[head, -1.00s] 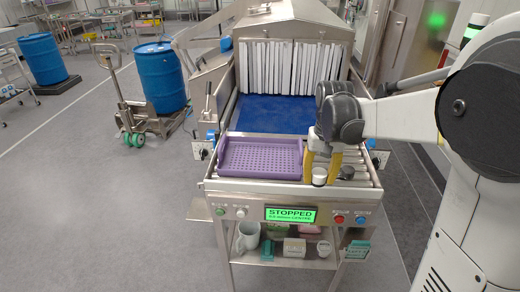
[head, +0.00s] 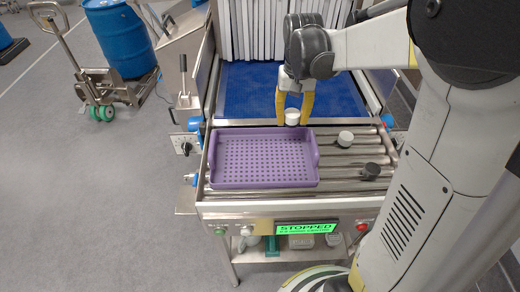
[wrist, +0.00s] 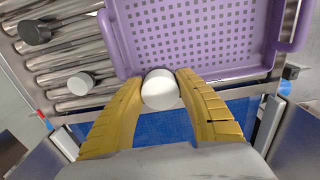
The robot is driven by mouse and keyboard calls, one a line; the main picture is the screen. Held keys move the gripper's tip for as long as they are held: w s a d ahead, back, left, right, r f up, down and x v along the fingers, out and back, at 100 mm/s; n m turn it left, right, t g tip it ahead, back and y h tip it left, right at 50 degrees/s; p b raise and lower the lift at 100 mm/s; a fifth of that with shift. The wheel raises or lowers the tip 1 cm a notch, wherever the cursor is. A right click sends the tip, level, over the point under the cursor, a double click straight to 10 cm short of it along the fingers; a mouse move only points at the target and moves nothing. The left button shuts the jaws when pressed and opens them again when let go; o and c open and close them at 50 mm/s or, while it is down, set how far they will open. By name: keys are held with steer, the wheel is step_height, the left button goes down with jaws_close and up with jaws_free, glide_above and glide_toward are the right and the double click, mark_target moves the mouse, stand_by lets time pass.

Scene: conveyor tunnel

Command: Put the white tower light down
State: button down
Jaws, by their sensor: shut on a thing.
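My gripper (head: 293,106) is shut on the white tower light (head: 292,117), a short white cylinder held between the yellow fingertips. In the wrist view the light (wrist: 161,90) shows its round white face, with my gripper's fingers (wrist: 161,96) on either side. The light is by the far edge of the purple tray (head: 214,165), near the blue belt. Its height above the surface is hard to tell. The gripper hides part of the belt.
A second white cylinder (head: 345,138) and a dark one (head: 371,171) stand on the rollers (head: 335,182) right of the tray. The tray looks empty. The blue belt (head: 245,92) runs back to white strip curtains (head: 260,30). The display reads STOPPED (head: 305,229).

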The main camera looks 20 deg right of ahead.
steer(key=b, duration=0.2)
glide_above(263, 159)
step_height(263, 159, down, 6)
steer(key=shift+s+r, duration=0.15)
steer(key=shift+r, duration=0.05)
steer(key=shift+f+b, duration=0.5)
steer(key=shift+f, duration=1.5)
steer(key=shift+f, duration=0.15)
steer(key=c, duration=0.9)
jaws_free()
steer(key=shift+c, duration=0.2)
